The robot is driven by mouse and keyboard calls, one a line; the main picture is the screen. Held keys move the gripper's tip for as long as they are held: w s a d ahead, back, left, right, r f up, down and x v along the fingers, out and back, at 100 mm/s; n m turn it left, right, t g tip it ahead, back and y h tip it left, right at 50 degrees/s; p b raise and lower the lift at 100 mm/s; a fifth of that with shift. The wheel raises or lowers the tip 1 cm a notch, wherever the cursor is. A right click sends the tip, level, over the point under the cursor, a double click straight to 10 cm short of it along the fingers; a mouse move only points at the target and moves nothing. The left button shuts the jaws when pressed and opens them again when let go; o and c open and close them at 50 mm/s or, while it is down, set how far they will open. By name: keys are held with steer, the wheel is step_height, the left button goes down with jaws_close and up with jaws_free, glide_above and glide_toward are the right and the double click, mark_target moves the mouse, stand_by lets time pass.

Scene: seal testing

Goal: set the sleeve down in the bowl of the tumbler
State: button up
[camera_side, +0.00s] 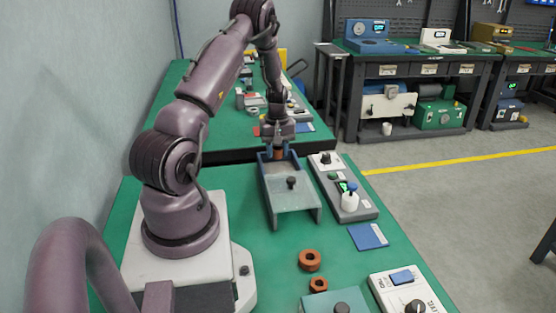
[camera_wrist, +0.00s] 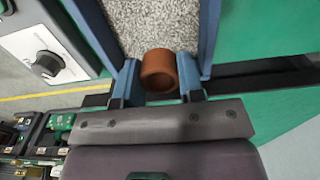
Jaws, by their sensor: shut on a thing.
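The sleeve (camera_wrist: 158,72) is a short copper-brown tube. In the wrist view it sits between the two fingers of my gripper (camera_wrist: 160,82), which is shut on it. The tumbler (camera_side: 291,207) is a long grey-blue trough on the green bench. In the wrist view its blue side walls (camera_wrist: 209,35) flank a bowl of grey speckled grains (camera_wrist: 150,22). In the side view my gripper (camera_side: 280,153) points down at the far end of the tumbler. The sleeve overlaps the bowl in the wrist view; I cannot tell whether it touches the grains.
Two orange-brown rings (camera_side: 310,260) (camera_side: 318,284) and a blue card (camera_side: 368,236) lie nearer the camera. Green bench between them is clear.

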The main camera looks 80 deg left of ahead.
mark_target(278, 167)
steer(key=shift+w+a+f, duration=0.1)
steer(key=shift+a+f, duration=0.1)
steer(key=shift+f, duration=0.1)
steer(key=shift+w+a+f, duration=0.1)
steer(key=shift+f, duration=1.55)
steer(key=o, duration=0.9)
steer(key=shift+f, duration=0.15)
steer(key=shift+o, duration=0.2)
